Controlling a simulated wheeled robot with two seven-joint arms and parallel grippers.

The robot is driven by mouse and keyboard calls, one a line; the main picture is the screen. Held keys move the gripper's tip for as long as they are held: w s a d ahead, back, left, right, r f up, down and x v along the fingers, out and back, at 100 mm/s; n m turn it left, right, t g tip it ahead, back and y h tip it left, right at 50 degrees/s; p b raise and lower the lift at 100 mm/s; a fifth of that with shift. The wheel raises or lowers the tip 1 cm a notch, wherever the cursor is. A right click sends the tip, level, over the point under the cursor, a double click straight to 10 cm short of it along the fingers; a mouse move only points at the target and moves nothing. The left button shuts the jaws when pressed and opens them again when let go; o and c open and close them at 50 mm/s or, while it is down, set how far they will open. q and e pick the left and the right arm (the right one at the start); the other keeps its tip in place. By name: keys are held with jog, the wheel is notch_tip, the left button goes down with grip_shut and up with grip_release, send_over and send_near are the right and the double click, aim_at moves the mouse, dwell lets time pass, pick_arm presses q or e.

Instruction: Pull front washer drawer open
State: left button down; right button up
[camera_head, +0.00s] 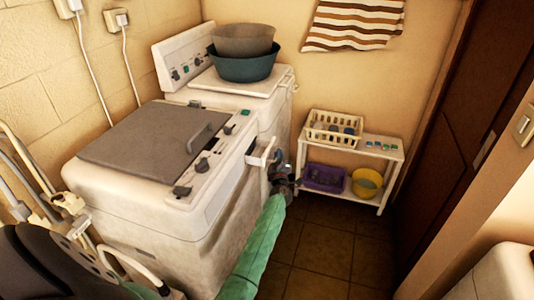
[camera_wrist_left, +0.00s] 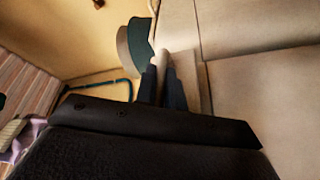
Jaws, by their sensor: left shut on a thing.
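The front washer (camera_head: 215,225) is a white machine with a grey lid (camera_head: 150,130) and dark knobs on its panel. Its small white drawer (camera_head: 262,153) juts from the upper right of its front face. My left gripper (camera_head: 277,160) is small and dark beside the drawer's outer end, partly hidden. In the left wrist view, my left gripper (camera_wrist_left: 163,75) is shut, with its two dark fingers on either side of a pale handle bar (camera_wrist_left: 162,58). The drawer's inside is hard to make out. My right gripper is not in view.
A second white machine behind carries stacked basins (camera_head: 245,68). A low white shelf (camera_head: 350,155) with a basket, purple bin and yellow bucket stands at the back. Tiled floor (camera_head: 325,240) to the right is clear.

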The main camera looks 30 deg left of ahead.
pick_arm(q)
jog(key=shift+w+d+f, duration=0.1)
jog(key=shift+w+d, duration=0.1)
jog(key=shift+d, duration=0.6)
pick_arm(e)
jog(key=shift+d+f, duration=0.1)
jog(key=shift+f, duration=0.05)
pick_arm(q)
jog(key=c, duration=1.5)
grip_release()
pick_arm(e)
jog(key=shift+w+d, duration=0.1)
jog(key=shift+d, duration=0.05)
